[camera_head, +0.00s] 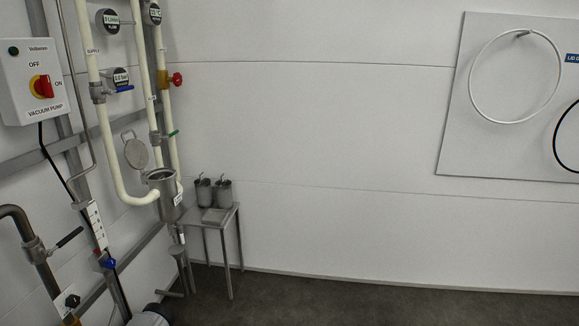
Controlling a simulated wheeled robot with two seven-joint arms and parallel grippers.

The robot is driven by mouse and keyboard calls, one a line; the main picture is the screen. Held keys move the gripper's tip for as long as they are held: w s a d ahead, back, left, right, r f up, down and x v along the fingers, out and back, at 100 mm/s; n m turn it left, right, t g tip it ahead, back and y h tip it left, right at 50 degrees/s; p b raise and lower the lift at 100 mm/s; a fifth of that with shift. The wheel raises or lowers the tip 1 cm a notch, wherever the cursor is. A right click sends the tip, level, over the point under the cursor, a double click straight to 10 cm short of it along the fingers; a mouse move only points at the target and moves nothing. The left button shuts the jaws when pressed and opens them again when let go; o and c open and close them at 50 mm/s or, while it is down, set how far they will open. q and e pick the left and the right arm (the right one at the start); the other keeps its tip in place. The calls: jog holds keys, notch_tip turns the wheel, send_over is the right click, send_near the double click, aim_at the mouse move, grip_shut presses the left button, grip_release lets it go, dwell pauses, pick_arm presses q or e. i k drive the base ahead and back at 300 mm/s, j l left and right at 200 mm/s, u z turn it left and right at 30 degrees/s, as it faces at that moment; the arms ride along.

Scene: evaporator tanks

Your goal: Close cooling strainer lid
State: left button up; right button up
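The cooling strainer (168,200) is a grey metal cylinder on the white pipework at the left. Its round grey lid (136,153) stands raised, up and to the left of the strainer's mouth, with a small loop handle at its top. The strainer's mouth (160,176) looks open. Neither of my grippers is in this view.
A small metal table (222,221) with two metal cups (204,191) (224,193) stands just right of the strainer. A vacuum pump switch box (36,82), supply pipes (90,50) and valves crowd the left. A board with hoops (520,95) hangs at the right. The middle floor (380,306) is clear.

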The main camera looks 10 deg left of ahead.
aim_at(136, 153)
jog(key=i+l, duration=0.1)
jog(key=i, duration=2.05)
